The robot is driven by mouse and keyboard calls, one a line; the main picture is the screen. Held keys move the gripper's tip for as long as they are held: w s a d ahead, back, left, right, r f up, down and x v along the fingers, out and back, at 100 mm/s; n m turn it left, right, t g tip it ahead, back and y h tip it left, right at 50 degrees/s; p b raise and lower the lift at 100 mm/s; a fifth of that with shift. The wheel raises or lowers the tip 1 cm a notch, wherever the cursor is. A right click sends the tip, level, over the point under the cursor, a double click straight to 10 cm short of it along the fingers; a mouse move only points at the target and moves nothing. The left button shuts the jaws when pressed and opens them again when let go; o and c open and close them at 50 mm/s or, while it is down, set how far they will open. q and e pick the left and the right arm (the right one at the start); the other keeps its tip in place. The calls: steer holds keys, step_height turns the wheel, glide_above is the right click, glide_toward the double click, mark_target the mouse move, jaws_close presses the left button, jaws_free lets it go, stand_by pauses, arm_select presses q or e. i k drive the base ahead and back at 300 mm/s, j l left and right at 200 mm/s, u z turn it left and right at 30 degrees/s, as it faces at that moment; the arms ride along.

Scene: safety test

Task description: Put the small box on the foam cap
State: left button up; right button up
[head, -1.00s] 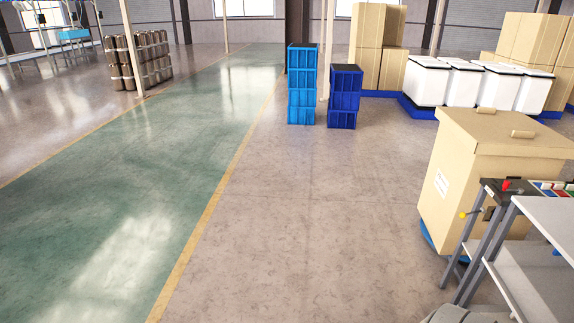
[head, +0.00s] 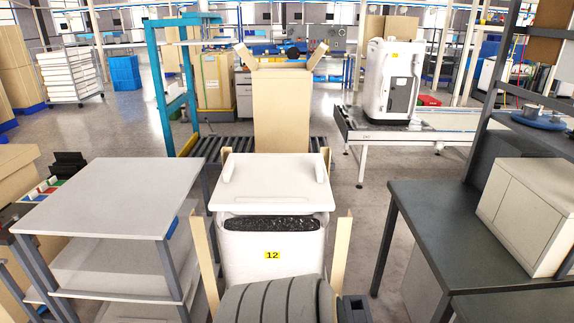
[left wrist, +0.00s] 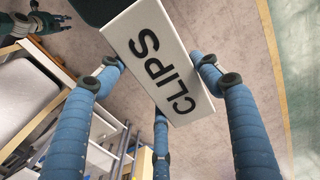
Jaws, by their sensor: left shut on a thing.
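The small box (left wrist: 160,58) is white with black CLIPS lettering and shows in the left wrist view. My left gripper (left wrist: 165,78) is shut on it, with blue-grey fingers on both sides and a third below. In the head view, a pale slab that looks like the foam cap (head: 275,182) lies on a white unit marked 12, between tan upright corner posts. Its top looks bare. My right gripper (left wrist: 38,28) shows small at the upper left of the left wrist view, its fingers apart and apparently empty. Neither gripper shows in the head view.
In the head view, a grey shelf cart (head: 105,195) stands left of the unit. A tall open carton (head: 282,110) and a roller conveyor (head: 215,146) are behind. Bare floor separates unit and table.

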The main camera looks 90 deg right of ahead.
mark_target(274, 175)
steer(key=l+z, duration=0.1)
steer(key=z, duration=0.35)
steer(key=i+z, duration=0.1)
steer(key=z, duration=0.3)
steer(key=l+z, duration=0.15)
steer(key=z, duration=0.3)
steer(key=i+z, duration=0.1)
steer(key=z, duration=0.35)
steer(key=i+z, duration=0.1)
steer(key=z, duration=0.35)
steer(key=i+z, duration=0.25)
steer(key=z, duration=0.2)
steer(key=i+j+z, duration=0.2)
steer(key=z, duration=0.25)
steer(key=i+j+z, duration=0.25)
steer(key=z, duration=0.15)
steer(key=i, duration=0.05)
